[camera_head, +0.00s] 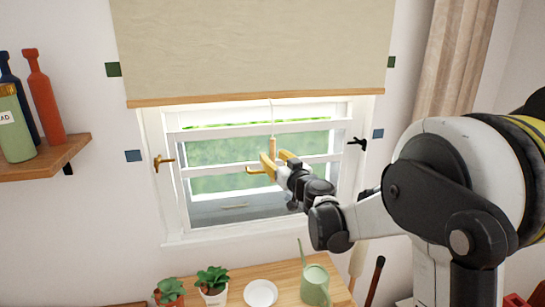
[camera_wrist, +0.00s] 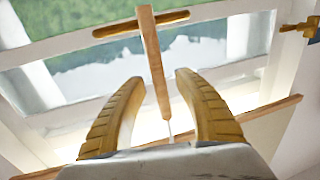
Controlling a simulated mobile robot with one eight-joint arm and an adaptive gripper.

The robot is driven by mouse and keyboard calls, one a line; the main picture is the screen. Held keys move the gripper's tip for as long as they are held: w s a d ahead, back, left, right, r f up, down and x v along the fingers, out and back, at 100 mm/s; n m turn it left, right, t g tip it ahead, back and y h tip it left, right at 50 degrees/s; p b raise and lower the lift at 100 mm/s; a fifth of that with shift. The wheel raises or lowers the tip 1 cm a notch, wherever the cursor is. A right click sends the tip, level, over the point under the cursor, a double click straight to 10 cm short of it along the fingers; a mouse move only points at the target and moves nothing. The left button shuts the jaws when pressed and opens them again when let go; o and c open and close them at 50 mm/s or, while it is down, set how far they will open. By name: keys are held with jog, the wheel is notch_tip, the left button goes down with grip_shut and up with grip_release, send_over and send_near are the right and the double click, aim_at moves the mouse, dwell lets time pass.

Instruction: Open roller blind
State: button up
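The beige roller blind (camera_head: 250,45) hangs over the upper part of the window. Its wooden bottom bar (camera_head: 200,100) crosses the window's top; a wooden bar also shows low in the wrist view (camera_wrist: 262,109). A thin cord hangs from the bar to a wooden T-shaped pull (camera_head: 273,145), seen in the wrist view as a rod with a crosspiece (camera_wrist: 149,38). My gripper (camera_head: 276,160) is at the pull, with yellow ribbed fingers open. In the wrist view the rod runs between the fingertips (camera_wrist: 159,77), with gaps on both sides. I cannot tell whether it lies fully between them in depth.
The white window frame (camera_head: 180,205) has a brass handle (camera_head: 164,161) at left and a black one (camera_head: 357,142) at right. A shelf (camera_head: 50,160) with bottles is at left. Below stands a wooden table (camera_head: 285,290) with plants, a plate and a watering can (camera_head: 315,284).

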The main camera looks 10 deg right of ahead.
jog(key=shift+w, duration=0.3)
grip_shut()
notch_tip(320, 180, up, 38)
jog(key=p, duration=1.8)
jog(key=shift+f, duration=0.25)
grip_release()
